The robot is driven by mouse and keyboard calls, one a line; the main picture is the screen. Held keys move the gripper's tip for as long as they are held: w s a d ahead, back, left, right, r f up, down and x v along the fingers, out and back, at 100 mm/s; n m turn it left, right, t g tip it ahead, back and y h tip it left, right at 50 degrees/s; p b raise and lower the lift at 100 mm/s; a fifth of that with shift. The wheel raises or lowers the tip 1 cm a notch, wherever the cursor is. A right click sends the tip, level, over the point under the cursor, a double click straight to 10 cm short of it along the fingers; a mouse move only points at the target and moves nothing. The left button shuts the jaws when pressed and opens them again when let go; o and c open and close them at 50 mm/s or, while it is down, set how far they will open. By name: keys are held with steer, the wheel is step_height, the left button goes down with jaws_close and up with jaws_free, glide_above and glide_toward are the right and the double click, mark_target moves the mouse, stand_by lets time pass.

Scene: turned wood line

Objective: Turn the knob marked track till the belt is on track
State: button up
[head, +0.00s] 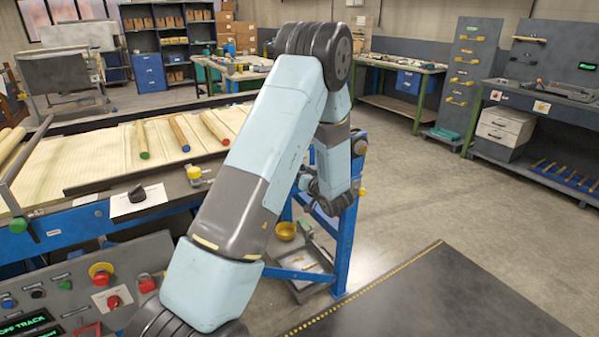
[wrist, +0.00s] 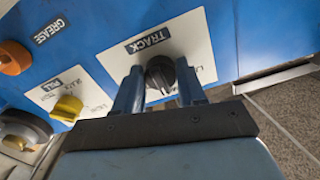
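The track knob (wrist: 160,73) is black and round, on a white plate under the TRACK label (wrist: 148,40) on a blue panel in the wrist view. My gripper (wrist: 160,80) has one blue finger on each side of the knob, and both appear to touch it. The fingers partly cover the plate's lettering, and I cannot read the knob's setting. In the head view my arm hides the knob and the fingertips. A display (head: 28,324) at the lower left reads OFF TRACK in green. The pale belt (head: 90,155) carries several turned wood pieces.
A yellow knob (wrist: 67,108) and an orange GREASE knob (wrist: 14,57) sit left of the track knob on the panel. A control panel with buttons (head: 102,272) stands at the lower left. A dark mat (head: 440,295) lies front right. Open floor stretches right.

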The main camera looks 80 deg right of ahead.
steer(key=c, duration=0.6)
steer(key=shift+n, duration=0.3)
steer(key=n, duration=1.1)
steer(key=shift+n, duration=0.3)
steer(key=o, duration=1.1)
steer(key=shift+c, duration=0.2)
steer(key=shift+s, duration=0.15)
